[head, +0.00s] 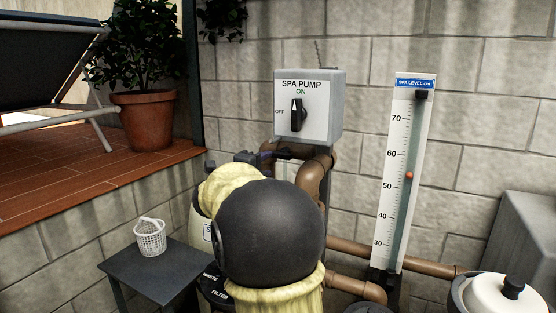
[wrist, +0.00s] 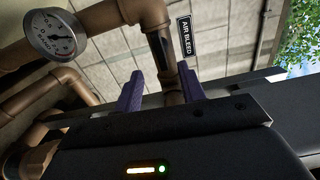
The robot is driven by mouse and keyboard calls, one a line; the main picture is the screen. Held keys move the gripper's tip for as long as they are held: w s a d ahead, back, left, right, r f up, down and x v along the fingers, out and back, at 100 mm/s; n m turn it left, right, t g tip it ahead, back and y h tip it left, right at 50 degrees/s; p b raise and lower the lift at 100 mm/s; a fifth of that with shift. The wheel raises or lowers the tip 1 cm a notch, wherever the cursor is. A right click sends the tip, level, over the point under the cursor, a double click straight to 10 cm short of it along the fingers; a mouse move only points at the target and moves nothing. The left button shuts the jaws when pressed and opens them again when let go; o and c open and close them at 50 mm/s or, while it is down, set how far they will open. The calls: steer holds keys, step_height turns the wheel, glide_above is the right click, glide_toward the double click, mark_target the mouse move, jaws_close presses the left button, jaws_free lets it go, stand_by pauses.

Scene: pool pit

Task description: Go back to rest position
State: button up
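My gripper (wrist: 160,92) shows in the wrist view with its two purple fingers apart. A brown pipe shows in the gap between them; I cannot tell how far beyond the fingertips it is. I see nothing held. In the head view my yellow and black arm fills the lower middle and hides much of what lies behind it. Only a small dark part of the gripper end shows beyond it, below the spa pump box (head: 309,108) and near the brown pipes (head: 312,178).
The spa pump knob (head: 297,115) stands upright under ON. A level gauge (head: 404,175) is on the wall at right. A pressure gauge (wrist: 54,34) and an AIR BLEED label (wrist: 186,36) are near my gripper. A white basket (head: 150,238) stands on a dark table (head: 135,272).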

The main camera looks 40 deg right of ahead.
stand_by(0.4)
steer(key=w+a+f+n+t+y, duration=0.2)
steer(key=a+f+n+t+y, duration=0.15)
steer(key=a+n, duration=0.25)
steer(key=w+a+f+n+t+y, duration=0.3)
steer(key=a+f+n+y, duration=0.1)
steer(key=a+n, duration=0.2)
steer(key=s+a+f+n+g+y, duration=0.2)
steer(key=s+a+f+n+y, duration=0.15)
steer(key=a+f+n, duration=0.3)
steer(key=s+a+f+n+g+y, duration=0.25)
steer(key=a+f+n+y, duration=0.2)
steer(key=a+f, duration=0.25)
steer(key=s+a+f+n+g+y, duration=0.1)
steer(key=s+a+f+n+g, duration=0.3)
steer(key=s, duration=0.5)
steer(key=s+a+f+n+g, duration=0.1)
steer(key=s+f+n+g, duration=0.1)
steer(key=s+f+n, duration=0.55)
step_height(320, 180, up, 15)
steer(key=s+m+p, duration=0.1)
steer(key=m+p, duration=0.1)
steer(key=p, duration=1.2)
steer(key=shift+s+a, duration=0.15)
steer(key=shift+s, duration=0.1)
